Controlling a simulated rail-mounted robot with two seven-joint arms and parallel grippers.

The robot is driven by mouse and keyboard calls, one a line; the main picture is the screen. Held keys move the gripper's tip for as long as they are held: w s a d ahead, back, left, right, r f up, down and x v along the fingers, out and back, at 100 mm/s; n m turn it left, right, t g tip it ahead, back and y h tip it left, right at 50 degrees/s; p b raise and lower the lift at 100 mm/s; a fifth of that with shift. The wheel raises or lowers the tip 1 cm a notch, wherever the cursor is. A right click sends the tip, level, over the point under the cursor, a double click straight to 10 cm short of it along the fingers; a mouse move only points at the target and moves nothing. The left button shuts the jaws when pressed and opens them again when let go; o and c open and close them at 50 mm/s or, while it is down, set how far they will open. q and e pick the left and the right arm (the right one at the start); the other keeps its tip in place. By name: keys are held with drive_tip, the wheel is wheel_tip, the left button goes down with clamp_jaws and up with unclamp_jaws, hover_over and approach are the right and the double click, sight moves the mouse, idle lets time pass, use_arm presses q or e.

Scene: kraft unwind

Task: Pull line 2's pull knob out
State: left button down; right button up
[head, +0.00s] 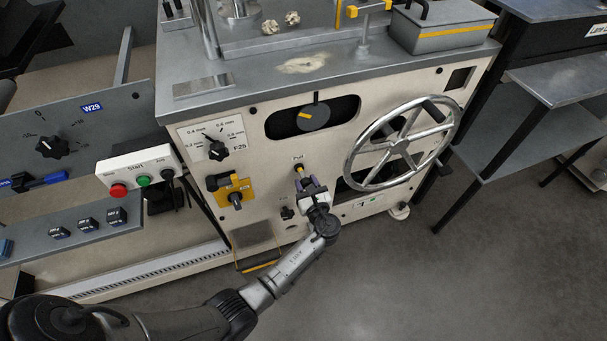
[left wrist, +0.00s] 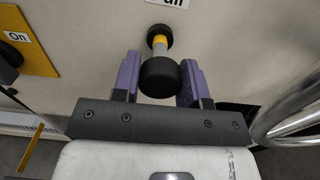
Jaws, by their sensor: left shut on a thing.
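The pull knob (head: 299,168) is on the front of the cream machine cabinet, under a small label. In the left wrist view the knob (left wrist: 160,77) is a round black head on a shaft with a yellow band, standing out from a black collar on the panel. The label above is cut off there. My left gripper (head: 308,184) has its purple fingers on both sides of the head, and in the left wrist view the gripper (left wrist: 161,66) is shut on it. No line number can be read at the knob. My right gripper is out of view.
A chrome handwheel (head: 401,143) stands out just right of my left gripper. A yellow-plated rotary switch (head: 233,192) is to its left, and a small black knob (head: 287,213) lies low beside it. A Start button box (head: 141,174) sits further left. Open floor lies in front.

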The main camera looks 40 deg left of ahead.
use_arm(q)
drive_tip(key=shift+s+d+r, duration=0.1)
drive_tip(key=shift+s+d, duration=0.05)
drive_tip(key=shift+d, duration=0.25)
drive_tip(key=shift+a, duration=0.1)
drive_tip(key=c, duration=1.1)
unclamp_jaws()
drive_tip(key=o, duration=0.4)
drive_tip(key=shift+s, duration=0.1)
drive_tip(key=shift+o, duration=0.2)
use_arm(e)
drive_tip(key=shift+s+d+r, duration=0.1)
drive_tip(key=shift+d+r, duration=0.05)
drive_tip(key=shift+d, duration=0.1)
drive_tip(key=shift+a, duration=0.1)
